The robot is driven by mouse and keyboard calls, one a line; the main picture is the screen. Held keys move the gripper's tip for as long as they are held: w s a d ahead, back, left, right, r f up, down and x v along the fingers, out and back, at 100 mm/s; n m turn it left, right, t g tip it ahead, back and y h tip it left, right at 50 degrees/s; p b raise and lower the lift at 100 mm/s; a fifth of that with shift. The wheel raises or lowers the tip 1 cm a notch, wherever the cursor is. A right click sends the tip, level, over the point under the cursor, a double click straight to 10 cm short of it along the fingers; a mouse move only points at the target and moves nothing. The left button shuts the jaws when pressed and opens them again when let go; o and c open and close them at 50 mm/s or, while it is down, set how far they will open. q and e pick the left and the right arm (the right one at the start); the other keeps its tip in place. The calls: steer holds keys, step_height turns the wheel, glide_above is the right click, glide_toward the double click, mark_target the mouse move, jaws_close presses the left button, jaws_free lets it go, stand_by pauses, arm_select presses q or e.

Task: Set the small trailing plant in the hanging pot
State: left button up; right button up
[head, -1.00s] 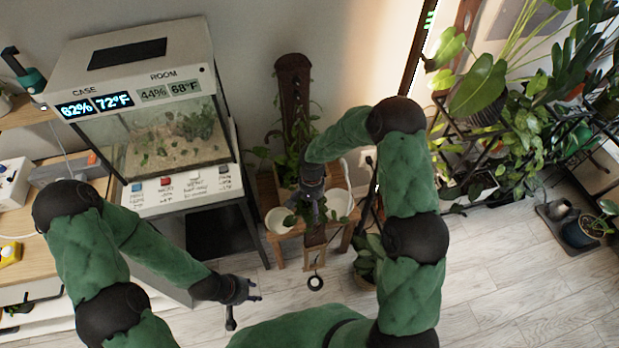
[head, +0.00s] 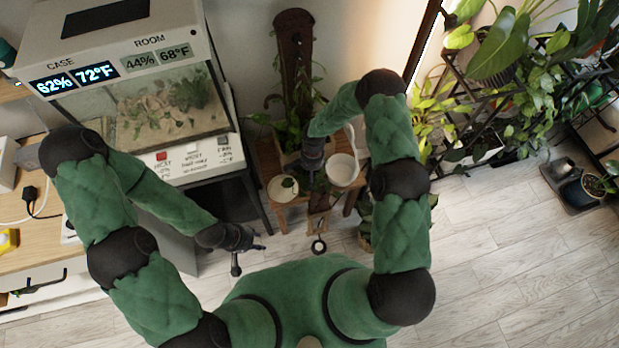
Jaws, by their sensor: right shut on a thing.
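My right gripper (head: 311,178) points down over the small wooden stand, shut on what appears to be the small trailing plant. The gripper and forearm hide most of this plant; a few green leaves (head: 289,183) show left of the fingers, above a round white dish (head: 281,191). The white hanging pot (head: 342,171), with a raised white handle, stands just right of the gripper. Its inside looks pale and empty. My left gripper (head: 259,241) is open and empty, left of the stand and apart from it.
The wooden stand (head: 268,160) has a tall dark wooden back (head: 294,60) and leafy plants. A glass case (head: 165,105) on a cabinet stands left.

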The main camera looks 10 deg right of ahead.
steer(key=shift+f+b, duration=0.65)
steer(key=shift+f, duration=1.35)
steer(key=shift+r, duration=0.1)
steer(key=shift+f, duration=0.2)
steer(key=o, duration=1.1)
steer(key=shift+c, duration=0.2)
steer(key=shift+r, duration=0.1)
